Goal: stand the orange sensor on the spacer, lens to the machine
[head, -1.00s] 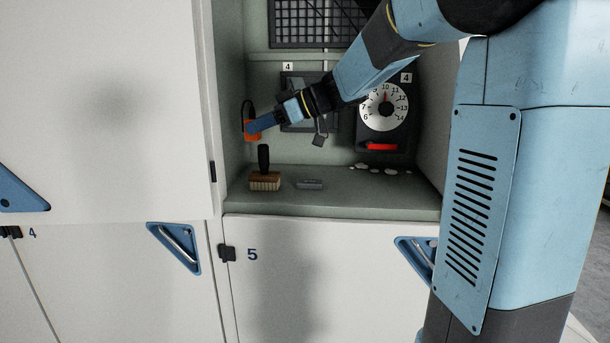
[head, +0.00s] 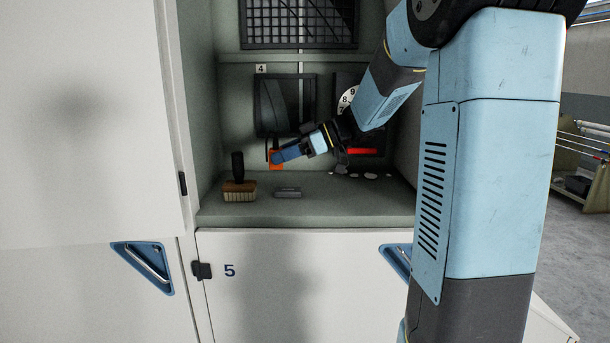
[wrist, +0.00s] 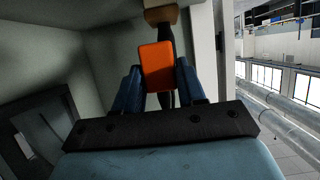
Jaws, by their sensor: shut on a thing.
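The orange sensor (head: 275,160) is held in my gripper (head: 283,156) above the shelf. In the wrist view the orange sensor (wrist: 157,66) sits between the two blue fingers, its flat orange face toward the camera. A dark loop stands up from it in the head view. I cannot tell which way its lens faces. A small flat grey block (head: 288,193), likely the spacer, lies on the shelf below the sensor, with a clear gap between them.
A brush (head: 239,195) with an upright black handle stands left of the grey block. Pale tufts (head: 370,175) lie on the shelf (head: 340,208) to the right. A dark framed panel (head: 284,103), a dial (head: 348,101) and a red handle (head: 362,151) are behind.

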